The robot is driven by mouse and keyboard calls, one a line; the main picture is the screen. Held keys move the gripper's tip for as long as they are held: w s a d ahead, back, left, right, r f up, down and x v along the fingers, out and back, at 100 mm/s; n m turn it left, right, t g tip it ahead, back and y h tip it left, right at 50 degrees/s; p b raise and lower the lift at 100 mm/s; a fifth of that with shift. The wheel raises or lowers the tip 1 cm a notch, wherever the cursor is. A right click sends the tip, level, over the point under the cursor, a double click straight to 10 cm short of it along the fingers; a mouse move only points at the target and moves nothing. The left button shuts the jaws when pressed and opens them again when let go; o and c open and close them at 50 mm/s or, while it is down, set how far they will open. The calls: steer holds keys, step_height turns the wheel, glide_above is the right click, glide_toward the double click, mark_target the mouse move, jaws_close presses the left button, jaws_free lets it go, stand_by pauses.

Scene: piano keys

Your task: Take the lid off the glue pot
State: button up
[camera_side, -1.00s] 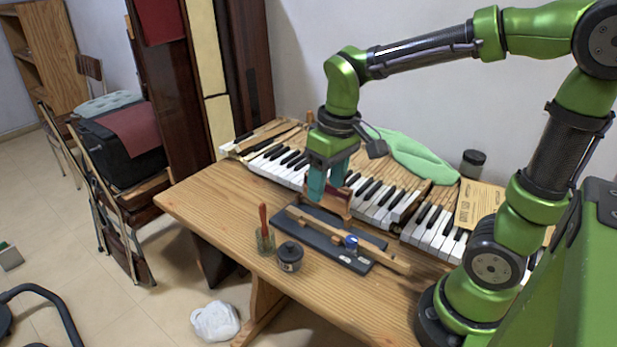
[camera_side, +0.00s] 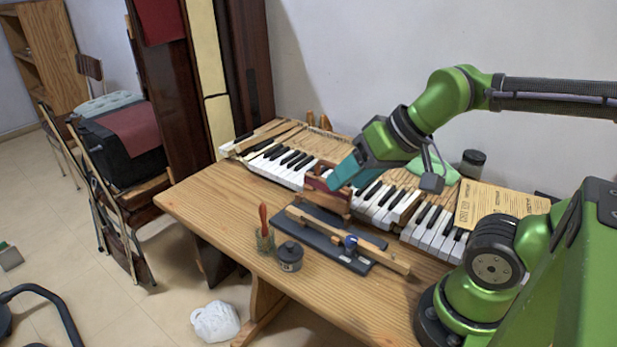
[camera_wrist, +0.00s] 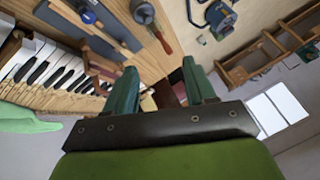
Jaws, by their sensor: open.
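The glue pot (camera_side: 289,260) is a small dark pot on the front part of the wooden table. Its dark lid (camera_side: 290,249) with a knob sits on top. My gripper (camera_side: 340,178), with teal fingers, is above the back of the table near the piano keys, up and to the right of the pot and well apart from it. The gripper (camera_wrist: 160,80) is open and empty in the wrist view, its fingers spread.
A glass jar with a red-handled brush (camera_side: 264,240) stands close left of the pot. A dark tray with a wooden bar (camera_side: 325,235) lies to its right. A red-and-wood block (camera_side: 328,190) is near my fingers. Piano keys (camera_side: 280,165) line the back. The table's front left is clear.

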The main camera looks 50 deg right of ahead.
stand_by(0.4)
steer(key=o, duration=0.7)
steer(key=shift+f, duration=0.1)
steer(key=n+g+h, duration=0.2)
steer(key=g, duration=0.5)
glide_above(290, 244)
step_height(290, 244, down, 4)
steer(key=f, duration=1.1)
steer(key=shift+a+f, duration=0.2)
steer(key=shift+d+f, duration=0.15)
steer(key=shift+f, duration=1.15)
steer(key=shift+d+f, duration=0.1)
steer(key=shift+f, duration=1.15)
